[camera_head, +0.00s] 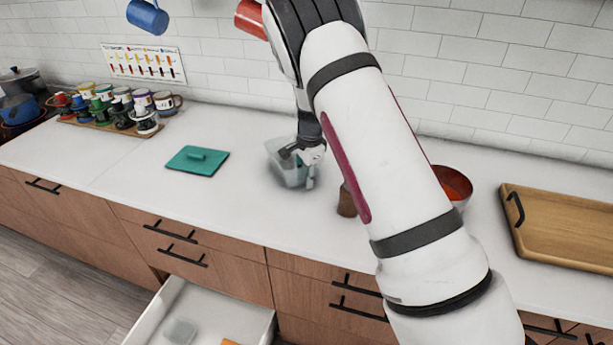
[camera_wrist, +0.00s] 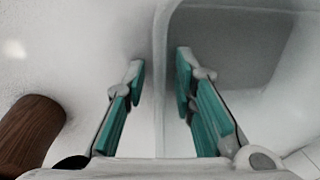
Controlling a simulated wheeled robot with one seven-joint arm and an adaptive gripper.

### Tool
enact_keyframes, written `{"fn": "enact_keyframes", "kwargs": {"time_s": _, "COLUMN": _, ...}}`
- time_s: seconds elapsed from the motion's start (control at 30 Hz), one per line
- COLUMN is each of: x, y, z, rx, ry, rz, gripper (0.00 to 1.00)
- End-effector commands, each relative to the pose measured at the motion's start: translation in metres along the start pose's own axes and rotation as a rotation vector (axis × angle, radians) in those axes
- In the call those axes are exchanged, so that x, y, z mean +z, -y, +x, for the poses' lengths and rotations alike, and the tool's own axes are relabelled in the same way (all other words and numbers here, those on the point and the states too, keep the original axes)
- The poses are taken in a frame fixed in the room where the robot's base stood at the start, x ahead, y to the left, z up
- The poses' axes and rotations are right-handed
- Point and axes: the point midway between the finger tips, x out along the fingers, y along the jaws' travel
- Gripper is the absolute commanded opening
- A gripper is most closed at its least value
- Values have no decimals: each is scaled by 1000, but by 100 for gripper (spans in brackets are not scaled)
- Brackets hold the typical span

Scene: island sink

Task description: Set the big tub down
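The big tub is a clear, greyish open box (camera_head: 288,174) in the middle of the white counter in the head view. It appears to rest upright on the counter. In the wrist view the tub (camera_wrist: 235,45) fills the upper right, with its wall running between my fingers. My gripper (camera_head: 304,157) is at the tub's right side, pointing down. In the wrist view my gripper (camera_wrist: 160,65) has its teal pads apart, one on each side of the wall, with a visible gap on both sides. My arm hides part of the counter to the right.
A teal lid (camera_head: 197,160) lies left of the tub. A brown wooden cup (camera_head: 346,202) stands close on the right. A red-lined bowl (camera_head: 454,184) and a wooden tray (camera_head: 562,228) are farther right. An open drawer (camera_head: 258,327) juts out below. Several mugs stand back left.

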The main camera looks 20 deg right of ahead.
Motion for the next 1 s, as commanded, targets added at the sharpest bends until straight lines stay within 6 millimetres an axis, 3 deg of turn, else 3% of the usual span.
{"fn": "enact_keyframes", "kwargs": {"time_s": 0.37, "x": 0, "y": 2, "z": -10, "rx": -3, "ry": -1, "rz": 0, "gripper": 25}}
{"fn": "enact_keyframes", "kwargs": {"time_s": 0.8, "x": 0, "y": 2, "z": -94, "rx": -4, "ry": 0, "rz": -1, "gripper": 25}}
{"fn": "enact_keyframes", "kwargs": {"time_s": 1.0, "x": 0, "y": 1, "z": -117, "rx": -2, "ry": -1, "rz": -1, "gripper": 25}}
